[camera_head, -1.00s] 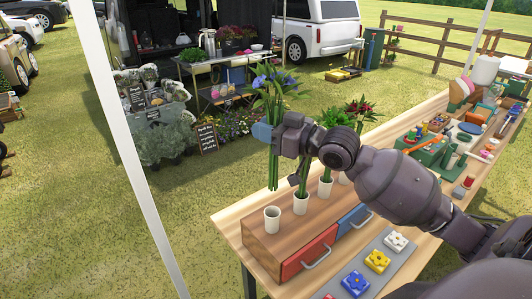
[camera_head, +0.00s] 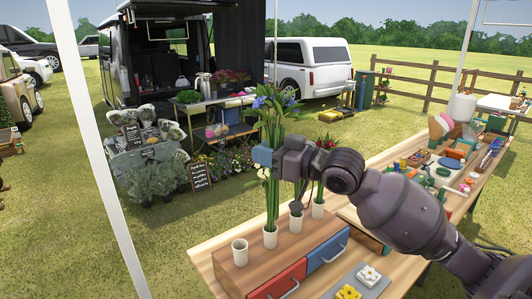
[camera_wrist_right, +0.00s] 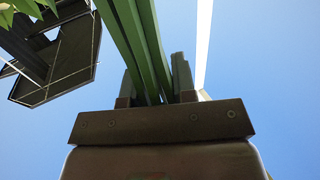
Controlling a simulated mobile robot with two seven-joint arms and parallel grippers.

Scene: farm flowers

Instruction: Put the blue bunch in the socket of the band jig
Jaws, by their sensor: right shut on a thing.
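The blue bunch (camera_head: 268,103) has blue-violet flowers and long green stems, and it stands upright. My right gripper (camera_head: 268,160) is shut on its stems, above the front drawer box. The stems reach down in front of a white cup (camera_head: 270,239); I cannot tell them apart from greenery in that cup. In the right wrist view, green stems (camera_wrist_right: 140,45) run between the fingers. A green fixture (camera_head: 443,172) on the bench at the right may be the band jig; its socket cannot be made out. My left gripper is out of view.
The wooden drawer box (camera_head: 228,271) carries several white cups, one empty at its left end (camera_head: 240,252). A red-flowered bunch (camera_head: 335,141) stands behind my gripper. Flower tiles (camera_head: 368,274) lie in front. Small items crowd the bench at the right. A tent pole (camera_head: 112,180) stands left.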

